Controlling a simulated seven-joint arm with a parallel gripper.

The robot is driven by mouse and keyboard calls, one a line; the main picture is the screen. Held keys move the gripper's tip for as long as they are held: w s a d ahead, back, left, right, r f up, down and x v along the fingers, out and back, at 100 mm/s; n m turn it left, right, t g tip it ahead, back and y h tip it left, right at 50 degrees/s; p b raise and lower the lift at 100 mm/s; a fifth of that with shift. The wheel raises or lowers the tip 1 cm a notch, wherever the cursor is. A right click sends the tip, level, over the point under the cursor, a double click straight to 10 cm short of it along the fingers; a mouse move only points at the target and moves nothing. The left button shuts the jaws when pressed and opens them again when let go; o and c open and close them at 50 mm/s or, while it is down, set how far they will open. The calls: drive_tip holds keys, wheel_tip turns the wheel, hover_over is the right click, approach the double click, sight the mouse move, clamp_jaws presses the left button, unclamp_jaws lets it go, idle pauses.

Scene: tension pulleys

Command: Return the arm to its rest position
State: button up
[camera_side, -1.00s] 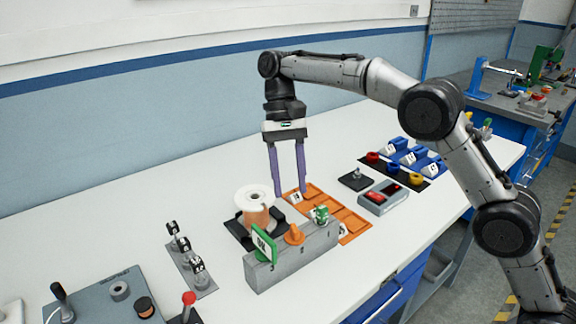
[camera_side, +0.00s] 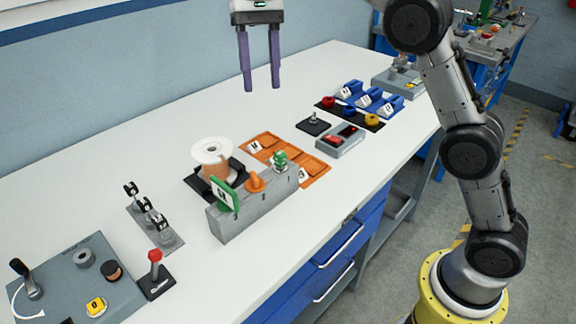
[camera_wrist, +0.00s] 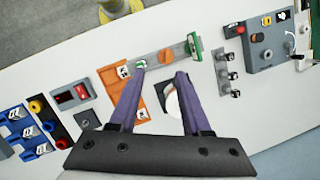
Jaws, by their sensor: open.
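My gripper (camera_side: 261,86) is open and empty, with its two purple fingers apart. In the side view it hangs high above the back of the white table, clear of everything. My arm rises from a yellow base at the lower right. In the wrist view my gripper (camera_wrist: 163,75) points down over the table. The grey block (camera_side: 240,218) with an orange cone, a green knob and a green tag stands upright below. Behind it is the spool (camera_side: 213,165) with copper-coloured wire and a white flange. In the wrist view the fingers partly hide the spool (camera_wrist: 172,103).
An orange tray (camera_side: 318,162) lies right of the spool. A grey box with a red display (camera_side: 340,141) and blue holders (camera_side: 368,97) stand farther right. Black-and-white pulleys (camera_side: 150,215), a red-knobbed lever (camera_side: 155,265) and a grey panel (camera_side: 62,290) are at left. Space around my gripper is free.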

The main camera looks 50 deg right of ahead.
drive_tip(key=s+d+r+t, duration=0.2)
drive_tip(key=s+d, duration=0.1)
drive_tip(key=s, duration=0.6)
drive_tip(key=s+d+r+t, duration=0.2)
drive_tip(key=s+d+r, duration=0.15)
drive_tip(key=s, duration=0.55)
drive_tip(key=s+d+f+n+t+h, duration=0.1)
drive_tip(key=s+f, duration=0.3)
drive_tip(key=f, duration=0.4)
drive_tip(key=s+d+f+n+t+h, duration=0.1)
drive_tip(key=s+d+f+n+t, duration=0.2)
drive_tip(key=s+f, duration=0.2)
drive_tip(key=shift+f+n, duration=0.4)
drive_tip(key=shift+f, duration=1.5)
